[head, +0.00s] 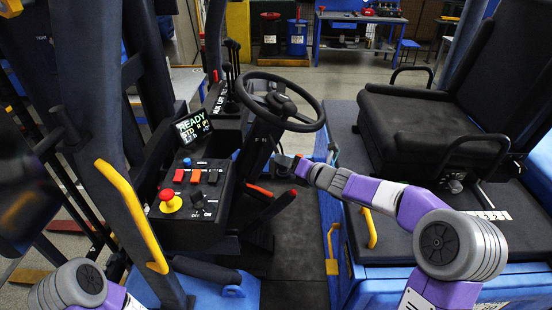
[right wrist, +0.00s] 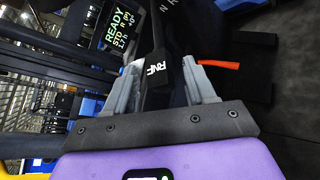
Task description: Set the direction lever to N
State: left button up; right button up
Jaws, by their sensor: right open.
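The direction lever's black knob (right wrist: 155,72), marked R N F in white, shows in the right wrist view between the two grey fingers of my right gripper (right wrist: 160,66). The fingers are open, one on each side of the knob; I cannot tell whether either touches it. In the head view my right gripper (head: 285,165) is beside the steering column, just below the steering wheel (head: 315,123), and mostly hides the lever. White letters F and N show on the column. The display (head: 193,126) reads READY, STD and R. My left gripper is out of view; only part of that arm shows.
A console with a red mushroom button (head: 167,195), coloured rocker switches and a key switch stands left of the column. A yellow grab handle (head: 130,210) is farther left. The black seat (head: 425,115) is at right. An orange-red lever (right wrist: 218,65) lies close to one finger.

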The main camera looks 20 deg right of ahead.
aim_at(276, 149)
jog(key=x, duration=0.5)
jog(key=shift+w+a+f, duration=0.1)
jog(key=shift+w+f, duration=0.05)
jog(key=shift+w, duration=0.2)
grip_shut()
